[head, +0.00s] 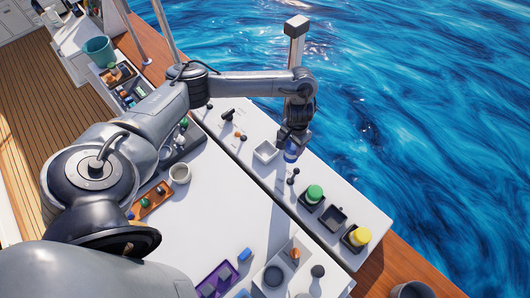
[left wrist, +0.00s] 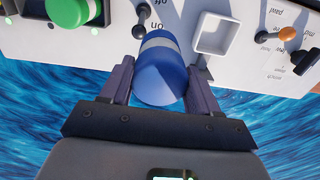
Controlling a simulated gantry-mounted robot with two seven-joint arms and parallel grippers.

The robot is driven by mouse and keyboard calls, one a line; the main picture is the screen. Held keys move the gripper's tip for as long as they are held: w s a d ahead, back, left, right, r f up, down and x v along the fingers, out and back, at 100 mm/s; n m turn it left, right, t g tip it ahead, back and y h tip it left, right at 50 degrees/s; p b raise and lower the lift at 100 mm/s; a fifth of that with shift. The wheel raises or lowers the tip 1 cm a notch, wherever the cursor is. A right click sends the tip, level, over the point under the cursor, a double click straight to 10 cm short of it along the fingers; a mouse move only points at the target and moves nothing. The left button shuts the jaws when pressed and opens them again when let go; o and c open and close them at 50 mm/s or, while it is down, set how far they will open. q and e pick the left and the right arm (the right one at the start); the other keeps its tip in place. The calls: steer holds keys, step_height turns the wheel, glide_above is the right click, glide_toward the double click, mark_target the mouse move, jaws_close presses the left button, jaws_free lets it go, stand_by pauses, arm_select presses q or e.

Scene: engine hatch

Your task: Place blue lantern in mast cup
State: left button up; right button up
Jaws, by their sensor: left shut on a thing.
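My left gripper (head: 291,147) is shut on the blue lantern (head: 291,155) above the white panel near its water-side edge. In the left wrist view the lantern (left wrist: 162,72) is a blue cylinder with a pale band, between the two fingers. A green lantern (head: 314,193) and a yellow lantern (head: 359,237) sit in dark square cups. Between them is an empty dark square cup (head: 333,218). The green lantern also shows in the left wrist view (left wrist: 68,12). My right gripper does not show.
A white square tray (head: 265,152) stands just left of the held lantern.

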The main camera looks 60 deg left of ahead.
arm_select(q)
steer(key=s+a+f+b, duration=0.2)
steer(key=s+a+f, duration=0.2)
steer(key=a+f, duration=0.7)
steer(key=shift+s+a+f+b, duration=0.15)
steer(key=shift+a+b, duration=0.2)
steer(key=shift+f, duration=0.1)
steer(key=o, duration=1.2)
